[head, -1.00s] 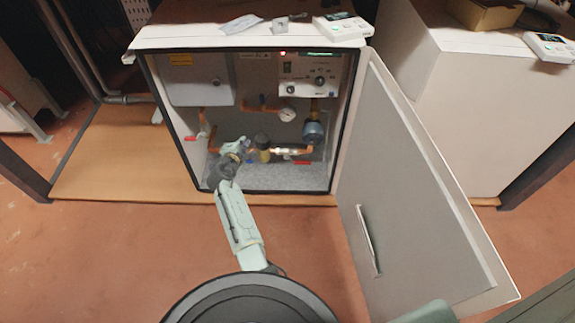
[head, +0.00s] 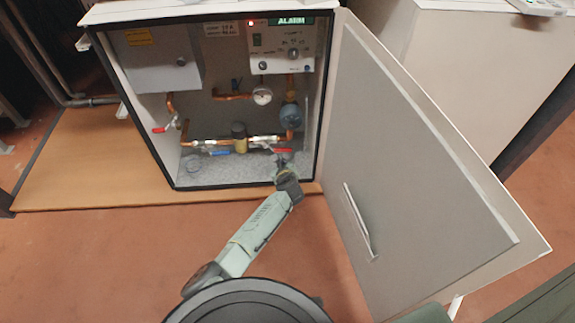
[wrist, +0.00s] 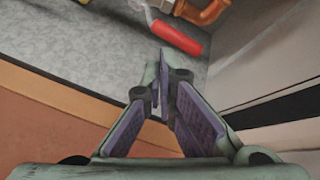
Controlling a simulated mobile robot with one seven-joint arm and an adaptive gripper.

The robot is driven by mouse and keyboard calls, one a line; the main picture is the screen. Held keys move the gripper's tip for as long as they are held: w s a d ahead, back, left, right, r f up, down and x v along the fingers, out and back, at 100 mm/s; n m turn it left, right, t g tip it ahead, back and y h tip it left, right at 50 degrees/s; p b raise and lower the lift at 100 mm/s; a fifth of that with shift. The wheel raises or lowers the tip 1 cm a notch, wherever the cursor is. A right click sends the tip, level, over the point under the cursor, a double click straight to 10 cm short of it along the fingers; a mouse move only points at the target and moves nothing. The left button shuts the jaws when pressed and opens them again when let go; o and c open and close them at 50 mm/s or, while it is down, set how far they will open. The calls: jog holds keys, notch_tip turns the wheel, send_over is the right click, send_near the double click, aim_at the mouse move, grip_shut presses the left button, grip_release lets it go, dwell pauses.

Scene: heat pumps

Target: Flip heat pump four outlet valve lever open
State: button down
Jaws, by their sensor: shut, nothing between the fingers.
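The open heat pump cabinet (head: 240,178) holds copper pipes and several valve levers. A red valve lever (head: 282,150) is at the lower right of the pipework and shows large in the wrist view as a red handle (wrist: 178,38). A blue lever (head: 219,152) is to its left, and another red lever (head: 159,130) is on the left pipe. No label shows which is the outlet valve. My gripper (head: 282,163) is just in front of and below the right red lever. In the wrist view my gripper (wrist: 163,62) is shut and empty, its tips apart from the handle.
The cabinet door (head: 400,160) stands wide open on the right. A gauge (head: 262,96), a blue pump (head: 291,116) and a control box (head: 281,45) with a lit red lamp are above the levers.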

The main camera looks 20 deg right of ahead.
aim_at(278, 149)
jog(key=s+f+m, duration=0.3)
jog(key=f+m, duration=0.2)
jog(key=m, duration=0.1)
jog(key=b+x, duration=0.7)
jog(key=x, duration=0.2)
jog(key=shift+w+d, duration=0.15)
jog(key=shift+d, duration=0.05)
notch_tip(278, 149, up, 3)
jog(key=shift+w+r+p, duration=0.1)
jog(key=shift+w+p, duration=0.05)
jog(key=shift+p, duration=0.5)
jog(key=shift+d+r, duration=0.2)
jog(key=shift+r, duration=0.4)
jog(key=shift+w+r+n+h+p, duration=0.1)
jog(key=shift+r+n+h+p, duration=0.2)
jog(key=shift+r+p, duration=0.45)
jog(key=shift+d+h+p, duration=0.1)
jog(key=shift+h+p, duration=0.2)
jog(key=shift+p, duration=0.1)
jog(key=shift+w+r, duration=0.1)
